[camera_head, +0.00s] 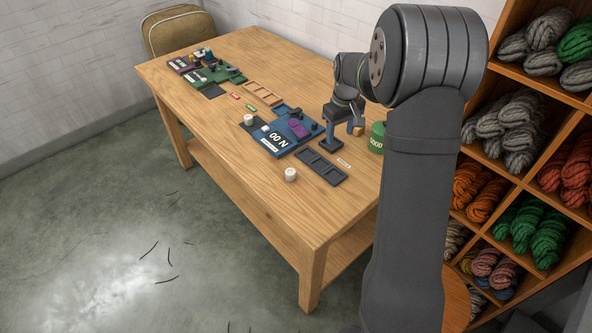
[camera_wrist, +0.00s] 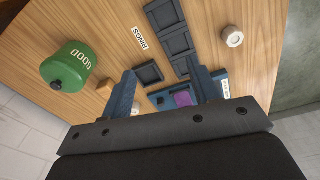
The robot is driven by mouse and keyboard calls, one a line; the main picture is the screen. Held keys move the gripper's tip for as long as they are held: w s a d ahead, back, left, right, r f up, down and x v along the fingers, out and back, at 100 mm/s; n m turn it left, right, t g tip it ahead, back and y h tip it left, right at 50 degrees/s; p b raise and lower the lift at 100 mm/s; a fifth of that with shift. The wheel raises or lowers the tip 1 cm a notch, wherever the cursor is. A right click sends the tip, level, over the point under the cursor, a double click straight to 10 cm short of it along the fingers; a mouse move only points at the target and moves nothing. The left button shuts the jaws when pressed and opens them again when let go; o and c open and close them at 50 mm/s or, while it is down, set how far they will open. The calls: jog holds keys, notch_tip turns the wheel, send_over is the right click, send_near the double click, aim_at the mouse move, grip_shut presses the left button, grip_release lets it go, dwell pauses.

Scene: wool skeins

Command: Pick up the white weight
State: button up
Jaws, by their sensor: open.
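A short white cylinder, seemingly the white weight (camera_head: 290,174), stands on bare wood near the table's front edge. In the wrist view it appears as a pale, faceted round piece (camera_wrist: 232,36) at upper right, beyond the fingers and apart from them. A similar whitish cylinder (camera_head: 248,119) stands at the left of the blue board (camera_head: 275,149). My gripper (camera_head: 343,136) is over the table, right of the blue board. In the wrist view my gripper (camera_wrist: 165,86) has its two fingers wide apart, with nothing held between them.
A dark compartment tray (camera_head: 321,167) lies between the white cylinder and my gripper. A green container marked GOOD (camera_head: 376,138) stands at the right. A wooden tray (camera_head: 262,94) and a green board (camera_head: 212,76) lie farther back. Yarn shelves (camera_head: 540,120) rise at right.

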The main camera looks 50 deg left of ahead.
jog(key=s+a+r+m, duration=0.1)
jog(key=s+a, duration=0.2)
jog(key=s, duration=0.3)
jog(key=s+a+r+m, duration=0.2)
jog(key=s, duration=0.5)
jog(key=y, duration=0.1)
send_near(290, 172)
jog(key=f, duration=0.3)
jog(key=a+f, duration=0.1)
jog(key=f, duration=0.5)
jog(key=shift+w+a+f, duration=0.1)
jog(key=shift+w+a, duration=0.05)
jog(key=shift+w, duration=0.2)
jog(key=c, duration=1.2)
jog(key=shift+r, duration=0.65)
notch_tip(290, 172, up, 3)
jog(key=shift+f, duration=0.1)
jog(key=w+d+r, duration=0.6)
jog(key=d+r, duration=0.1)
jog(key=d, duration=0.3)
